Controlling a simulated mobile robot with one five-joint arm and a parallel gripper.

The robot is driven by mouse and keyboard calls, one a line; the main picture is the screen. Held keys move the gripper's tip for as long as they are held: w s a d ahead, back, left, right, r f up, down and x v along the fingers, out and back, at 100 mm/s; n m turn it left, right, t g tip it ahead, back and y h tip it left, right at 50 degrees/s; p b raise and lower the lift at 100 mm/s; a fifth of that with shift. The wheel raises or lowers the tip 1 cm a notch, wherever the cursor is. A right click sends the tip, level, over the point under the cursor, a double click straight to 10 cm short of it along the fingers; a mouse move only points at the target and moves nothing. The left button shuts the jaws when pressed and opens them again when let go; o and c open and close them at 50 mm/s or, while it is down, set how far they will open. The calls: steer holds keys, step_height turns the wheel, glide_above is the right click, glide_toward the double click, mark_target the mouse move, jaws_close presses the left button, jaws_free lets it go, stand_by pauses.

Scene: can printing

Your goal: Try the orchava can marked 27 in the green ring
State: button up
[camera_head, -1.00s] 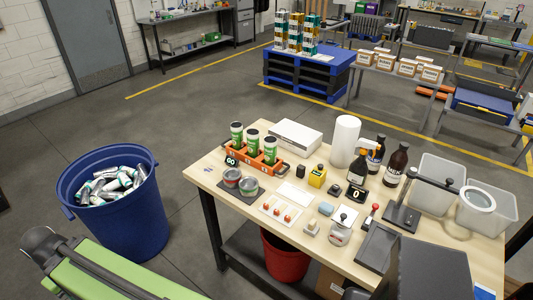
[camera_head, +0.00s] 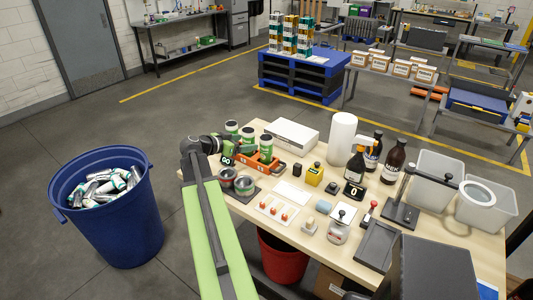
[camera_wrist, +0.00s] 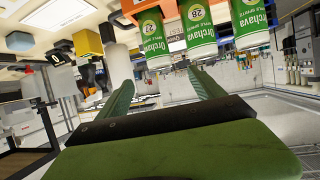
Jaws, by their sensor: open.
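Several green-and-white Orchava cans stand upright in an orange rack (camera_head: 240,158): left (camera_head: 231,127), middle (camera_head: 248,133) and right (camera_head: 266,146). In the inverted wrist view, the left can (camera_wrist: 150,35) seems to read 27 and the middle can (camera_wrist: 198,28) seems to read 28. The right can (camera_wrist: 249,25) has no number I can read. Two round ring gauges lie on a dark mat, one reddish (camera_head: 228,174) and one greenish (camera_head: 244,185). My gripper (camera_wrist: 160,88) is open and empty, short of the cans. In the head view it is at the rack's left end, partly hidden.
A small GO sign (camera_head: 226,161) stands by the rack. A white box (camera_head: 291,135) is behind it, a yellow block (camera_head: 315,174) to the right. A blue bin (camera_head: 110,225) of cans stands on the floor left of the table. Bottles and clear tubs crowd the right side.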

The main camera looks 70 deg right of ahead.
mark_target(261, 141)
steer(key=b+x, duration=0.4)
steer(key=x, duration=0.7)
steer(key=shift+w+f, duration=0.1)
steer(key=shift+f, duration=0.1)
steer(key=shift+b+x, duration=0.9)
steer(key=shift+x, duration=1.85)
steer(key=shift+r, duration=0.2)
steer(key=shift+a, duration=0.1)
steer(key=c, duration=1.4)
